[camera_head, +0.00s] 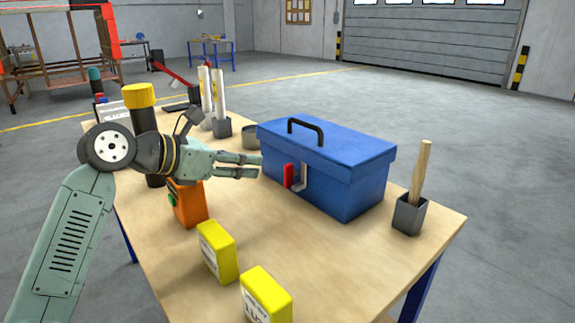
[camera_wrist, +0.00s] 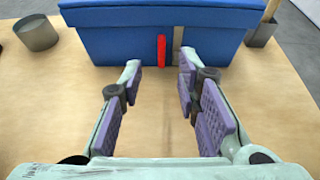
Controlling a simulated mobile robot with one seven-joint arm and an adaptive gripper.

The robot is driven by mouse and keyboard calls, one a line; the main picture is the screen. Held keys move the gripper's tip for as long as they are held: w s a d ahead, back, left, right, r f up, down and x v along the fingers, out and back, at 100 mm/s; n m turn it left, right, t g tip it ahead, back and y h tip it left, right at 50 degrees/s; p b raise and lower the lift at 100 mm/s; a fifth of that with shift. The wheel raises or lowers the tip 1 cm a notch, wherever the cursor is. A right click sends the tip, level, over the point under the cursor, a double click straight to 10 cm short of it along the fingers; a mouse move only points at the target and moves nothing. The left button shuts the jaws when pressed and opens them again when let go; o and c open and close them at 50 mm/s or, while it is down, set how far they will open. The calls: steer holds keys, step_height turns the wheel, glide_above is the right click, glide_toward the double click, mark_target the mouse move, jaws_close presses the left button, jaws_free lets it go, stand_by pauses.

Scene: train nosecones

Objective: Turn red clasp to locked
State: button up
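A blue toolbox (camera_head: 330,160) with a black top handle stands on the wooden table; its front also shows at the top of the wrist view (camera_wrist: 110,42). The red clasp (camera_head: 289,175) is a narrow upright bar on the toolbox front, beside a grey metal latch plate (camera_head: 301,177). In the wrist view the red clasp (camera_wrist: 161,50) is upright, just left of the grey plate (camera_wrist: 177,46). My gripper (camera_head: 258,165) points at the toolbox front. In the wrist view my gripper (camera_wrist: 160,78) is open and empty, with the clasp beyond its fingertips, between them in the picture.
A grey cup (camera_wrist: 37,34) stands left of the toolbox. A dark holder (camera_head: 410,213) with a wooden-handled tool stands at the right. Yellow boxes (camera_head: 217,251) and an orange item (camera_head: 188,203) stand near my arm. The table (camera_head: 340,255) before the toolbox is clear.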

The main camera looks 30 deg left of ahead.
mark_target(285, 166)
steer(key=p+x, duration=0.2)
steer(key=x, duration=0.8)
steer(key=shift+w+d+r, duration=0.1)
steer(key=shift+w+d, duration=0.05)
steer(key=shift+w, duration=0.05)
jaws_close()
